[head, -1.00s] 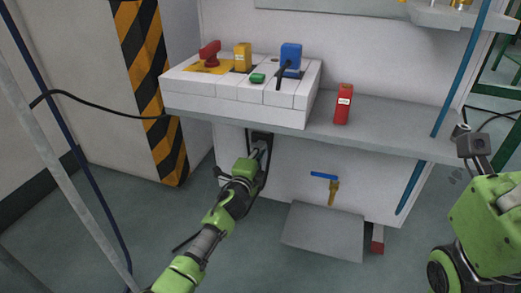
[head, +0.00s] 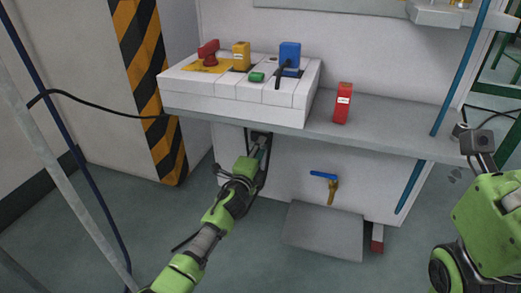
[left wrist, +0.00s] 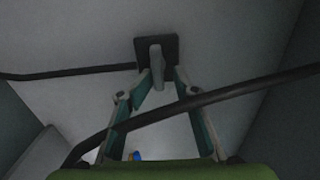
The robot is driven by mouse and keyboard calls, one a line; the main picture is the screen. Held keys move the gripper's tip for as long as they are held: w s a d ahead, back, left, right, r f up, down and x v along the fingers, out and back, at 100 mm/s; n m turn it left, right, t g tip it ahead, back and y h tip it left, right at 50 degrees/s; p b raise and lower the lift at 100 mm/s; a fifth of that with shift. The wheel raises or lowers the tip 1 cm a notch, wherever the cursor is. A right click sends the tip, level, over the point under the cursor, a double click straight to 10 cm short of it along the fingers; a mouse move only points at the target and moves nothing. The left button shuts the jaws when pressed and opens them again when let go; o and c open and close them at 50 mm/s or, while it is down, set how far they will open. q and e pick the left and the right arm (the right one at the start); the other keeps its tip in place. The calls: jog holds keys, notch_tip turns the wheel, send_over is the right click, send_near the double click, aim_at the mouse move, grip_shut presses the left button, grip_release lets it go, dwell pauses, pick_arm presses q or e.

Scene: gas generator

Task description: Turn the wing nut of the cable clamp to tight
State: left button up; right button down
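The cable clamp is a dark square plate (left wrist: 170,46) on the white cabinet wall in the left wrist view. A grey upright bar, apparently its wing nut (left wrist: 157,66), stands out from it. My left gripper (left wrist: 163,78) has a finger on each side of the bar. The fingers are apart, with a gap at least on the right; contact on the left is unclear. In the head view the left gripper (head: 260,146) reaches under the shelf and largely hides the clamp.
A black cable (left wrist: 215,95) crosses in front of the left fingers in the wrist view. The grey shelf (head: 390,131) overhangs the left gripper, bearing a white switch box (head: 225,98) and red block (head: 343,103). A blue-handled valve (head: 325,176) and grey plate (head: 322,232) are to the right.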

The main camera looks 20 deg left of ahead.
pick_arm(q)
jog(key=shift+d, duration=0.1)
jog(key=s, duration=1.2)
jog(key=shift+a, duration=0.25)
